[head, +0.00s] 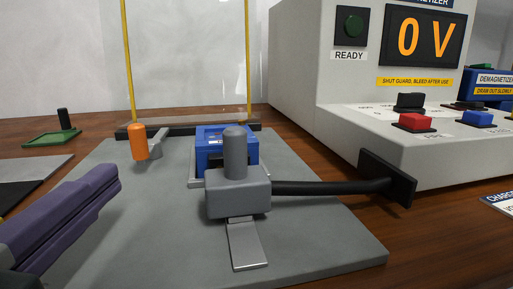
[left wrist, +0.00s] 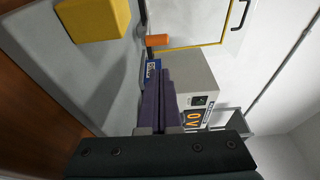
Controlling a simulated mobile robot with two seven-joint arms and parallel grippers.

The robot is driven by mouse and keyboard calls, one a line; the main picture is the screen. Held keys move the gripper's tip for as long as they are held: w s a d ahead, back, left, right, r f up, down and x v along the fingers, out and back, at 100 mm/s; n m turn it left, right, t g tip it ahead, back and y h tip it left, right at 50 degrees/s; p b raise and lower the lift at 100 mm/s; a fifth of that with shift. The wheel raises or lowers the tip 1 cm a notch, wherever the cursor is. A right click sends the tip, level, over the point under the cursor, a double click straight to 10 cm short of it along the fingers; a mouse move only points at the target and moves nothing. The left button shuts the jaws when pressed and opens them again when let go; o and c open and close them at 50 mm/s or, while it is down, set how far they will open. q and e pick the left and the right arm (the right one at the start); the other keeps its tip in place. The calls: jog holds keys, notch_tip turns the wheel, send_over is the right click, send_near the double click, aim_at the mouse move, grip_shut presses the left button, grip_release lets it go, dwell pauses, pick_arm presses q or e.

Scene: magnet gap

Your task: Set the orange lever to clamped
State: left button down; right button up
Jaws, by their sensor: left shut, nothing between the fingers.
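The orange lever (head: 139,142) stands upright on a small grey mount on the left of the grey base plate (head: 310,240). Its orange handle also shows in the left wrist view (left wrist: 157,41), above my fingertips. I cannot tell from its pose whether it is clamped. My left gripper (head: 108,180), with purple fingers, is shut and empty at the plate's left edge. It is apart from the lever, to its lower left in the head view. In the left wrist view the shut fingers (left wrist: 160,78) cover part of the scene behind. My right gripper is not seen.
A blue block (head: 240,142) and a grey fixture with a post (head: 236,196) stand right of the lever. A black cable runs from it to the magnetizer (head: 300,70), reading 0 V. A clear yellow-edged guard (head: 128,60) rises behind. A yellow block (left wrist: 98,18) shows in the wrist view.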

aim_at(137, 141)
pick_arm(q)
jog(key=w+b, duration=0.1)
jog(key=w, duration=0.9)
dwell(0.3)
jog(key=p, duration=0.1)
jog(key=a+p, duration=0.1)
jog(key=shift+s+a+r+p, duration=0.25)
jog(key=shift+r+p, duration=0.05)
jog(key=shift+p, duration=0.05)
jog(key=shift+a+f, duration=0.1)
jog(key=shift+a, duration=0.15)
jog(key=shift+s+a+f, duration=0.1)
jog(key=shift+f, duration=0.1)
